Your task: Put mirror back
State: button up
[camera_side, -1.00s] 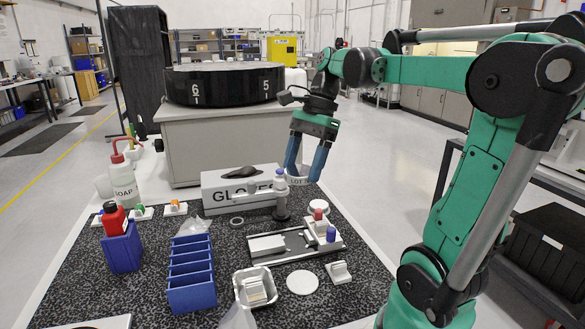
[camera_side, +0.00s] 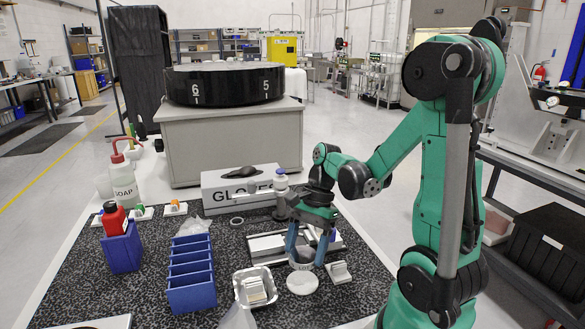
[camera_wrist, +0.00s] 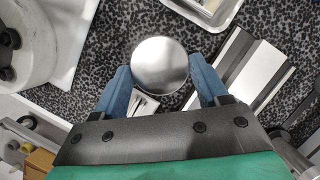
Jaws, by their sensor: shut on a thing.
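The mirror is a round, silvery disc (camera_wrist: 160,66) held between the two blue fingers of my gripper (camera_wrist: 160,85) in the wrist view. In the side view my gripper (camera_side: 305,256) points down, shut on the mirror (camera_side: 301,266), which is partly hidden by the fingers. It is low over the speckled mat, close above and behind a flat white round disc (camera_side: 302,283). I cannot tell whether the mirror touches that disc.
A small grey block stand (camera_side: 339,272) is just right of my gripper. A rail fixture (camera_side: 266,246) lies behind it. A metal tray (camera_side: 243,277) stands to the left, then a blue rack (camera_side: 192,292). A glove box (camera_side: 232,192) stands at the back.

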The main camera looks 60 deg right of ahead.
jog(key=shift+f, duration=2.45)
jog(key=o, duration=1.4)
jog(key=shift+f, duration=0.1)
jog(key=shift+o, duration=0.2)
jog(key=v, duration=1.2)
jog(key=n+t+h, duration=0.2)
jog(key=n+h, duration=0.2)
jog(key=n, duration=0.5)
send_over(305, 278)
jog(key=w+a, duration=0.3)
jog(key=w+a+r+n+t, duration=0.2)
jog(key=a+n+t, duration=0.2)
jog(key=a+n, duration=0.3)
jog(key=n, duration=0.3)
jog(key=shift+w+t+h, duration=0.15)
jog(key=shift+t+h, duration=0.15)
jog(key=shift+t, duration=0.1)
jog(key=shift+a, duration=0.1)
